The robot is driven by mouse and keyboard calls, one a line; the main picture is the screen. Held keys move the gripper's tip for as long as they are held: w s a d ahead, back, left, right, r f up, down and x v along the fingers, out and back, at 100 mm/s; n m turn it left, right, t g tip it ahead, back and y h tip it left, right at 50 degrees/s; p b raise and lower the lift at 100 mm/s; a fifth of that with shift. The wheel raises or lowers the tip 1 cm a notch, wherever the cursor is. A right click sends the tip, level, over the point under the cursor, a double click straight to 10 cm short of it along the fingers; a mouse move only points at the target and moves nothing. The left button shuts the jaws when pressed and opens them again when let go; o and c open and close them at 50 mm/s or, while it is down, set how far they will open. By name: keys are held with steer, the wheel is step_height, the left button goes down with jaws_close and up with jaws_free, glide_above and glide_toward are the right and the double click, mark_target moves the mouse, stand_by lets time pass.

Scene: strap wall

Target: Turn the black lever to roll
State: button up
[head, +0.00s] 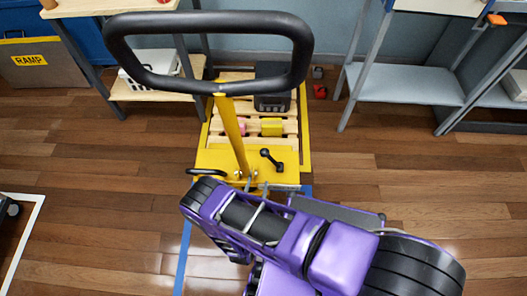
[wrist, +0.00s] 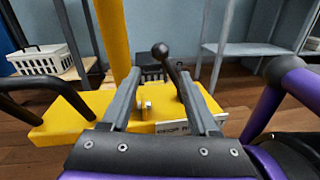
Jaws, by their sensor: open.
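The black lever (head: 271,158) with a ball end stands on the yellow deck (head: 215,160) of a wheeled truck, right of its upright yellow post (head: 232,135). In the wrist view the lever (wrist: 168,62) tilts up to the left, its knob showing between and beyond my fingertips. Its lower part passes behind my right finger. My gripper (wrist: 160,74) is open, its two grey fingers apart with nothing held. In the head view my gripper (head: 258,187) is at the deck's near edge, short of the lever. I cannot tell whether a finger touches the lever.
A large black loop handle (head: 208,22) tops the post. A black pedal (head: 205,171) juts left. A pallet (head: 225,123) behind holds a yellow box (head: 271,126) and a dark crate (head: 272,102). A label plate (wrist: 185,127) is partly hidden.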

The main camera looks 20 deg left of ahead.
mark_target(264, 157)
steer(key=w, duration=0.9)
steer(key=w+a+b, duration=0.1)
steer(key=w, duration=0.4)
jaws_close()
steer(key=shift+s, duration=0.1)
stand_by(0.9)
